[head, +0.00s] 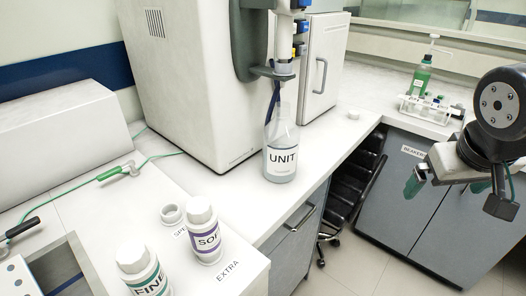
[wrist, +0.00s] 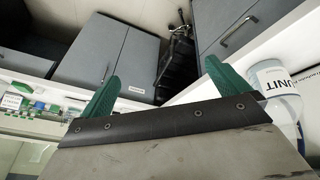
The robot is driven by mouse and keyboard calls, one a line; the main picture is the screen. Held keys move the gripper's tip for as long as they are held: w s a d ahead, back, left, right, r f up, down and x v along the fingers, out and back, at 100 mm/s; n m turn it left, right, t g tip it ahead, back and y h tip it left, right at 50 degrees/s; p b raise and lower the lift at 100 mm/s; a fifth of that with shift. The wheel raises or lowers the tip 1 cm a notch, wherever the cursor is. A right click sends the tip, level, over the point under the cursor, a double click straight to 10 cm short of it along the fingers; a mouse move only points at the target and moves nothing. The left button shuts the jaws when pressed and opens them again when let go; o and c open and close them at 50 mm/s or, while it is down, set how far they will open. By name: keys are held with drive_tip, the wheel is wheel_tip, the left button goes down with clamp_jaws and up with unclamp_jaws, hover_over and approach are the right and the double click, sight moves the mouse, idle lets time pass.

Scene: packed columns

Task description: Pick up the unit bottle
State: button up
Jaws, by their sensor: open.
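The unit bottle (head: 281,160) is a clear bottle with a white "UNIT" label, standing upright on the white counter below the nozzle of a large machine. A thin tube runs down to its neck. My gripper (head: 462,180) is at the right of the head view, well apart from the bottle and out over the floor side of the counter. In the wrist view my gripper (wrist: 160,85) shows two green fingers spread wide with nothing between them. The bottle (wrist: 272,88) shows at the right edge there, outside the fingers and partly hidden by the gripper body.
The white machine (head: 190,75) stands close behind the bottle. Two labelled bottles, one purple-banded (head: 205,232) and one green-banded (head: 141,274), stand at the front left. A green pump bottle (head: 421,78) and a rack (head: 428,110) are at the back right. A black chair (head: 350,190) is below the counter.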

drive_tip(key=w+a+n+t, duration=0.15)
drive_tip(key=w+t, duration=0.25)
drive_tip(key=w, duration=0.8)
drive_tip(key=n+y, duration=0.9)
drive_tip(key=y, duration=0.3)
approach(295, 137)
drive_tip(key=x, duration=0.7)
drive_tip(key=shift+w+a+f, duration=0.2)
drive_tip(key=shift+y, duration=0.3)
drive_tip(key=x, duration=0.7)
drive_tip(key=shift+w+r, duration=0.2)
drive_tip(key=shift+w, duration=0.1)
drive_tip(key=c, duration=1.3)
drive_tip(key=shift+r, duration=0.1)
drive_tip(key=shift+c, duration=0.2)
